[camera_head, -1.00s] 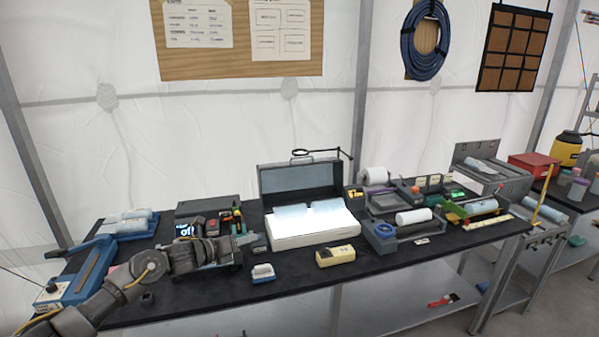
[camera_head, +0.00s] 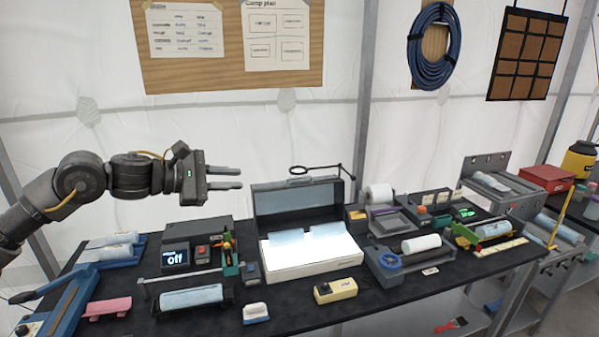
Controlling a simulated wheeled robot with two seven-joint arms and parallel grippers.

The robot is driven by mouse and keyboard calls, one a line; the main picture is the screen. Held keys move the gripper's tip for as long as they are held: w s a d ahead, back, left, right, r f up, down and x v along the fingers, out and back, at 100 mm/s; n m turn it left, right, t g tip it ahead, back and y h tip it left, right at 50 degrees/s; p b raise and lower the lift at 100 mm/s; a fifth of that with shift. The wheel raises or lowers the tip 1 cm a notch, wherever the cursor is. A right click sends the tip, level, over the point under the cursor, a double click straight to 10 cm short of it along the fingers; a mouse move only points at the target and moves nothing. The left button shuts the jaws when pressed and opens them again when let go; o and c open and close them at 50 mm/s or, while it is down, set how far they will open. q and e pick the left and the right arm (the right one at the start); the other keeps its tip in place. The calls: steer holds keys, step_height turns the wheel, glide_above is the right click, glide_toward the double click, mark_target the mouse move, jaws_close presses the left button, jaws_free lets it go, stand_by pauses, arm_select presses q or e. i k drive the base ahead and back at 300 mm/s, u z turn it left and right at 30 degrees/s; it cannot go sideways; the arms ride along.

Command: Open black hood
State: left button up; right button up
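The black hood (camera_head: 297,203) is the dark lid of a white light box (camera_head: 316,267) in the middle of the bench. The hood stands raised at the back of the box, and the bright panel beneath it is uncovered, with pale blue sheets on it. My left gripper (camera_head: 232,178) is in the air above and left of the hood, pointing right. Its two fingers are apart with nothing between them. It does not appear to touch the hood. My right gripper is not in view.
A device with an "off" screen (camera_head: 175,257) stands left of the box. A magnifier on an arm (camera_head: 302,170) is behind the hood. A yellow box (camera_head: 335,290) and a small white-topped block (camera_head: 256,312) lie in front. Rollers and tools crowd the bench's right side.

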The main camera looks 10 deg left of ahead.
mark_target(271, 208)
steer(key=i, duration=1.55)
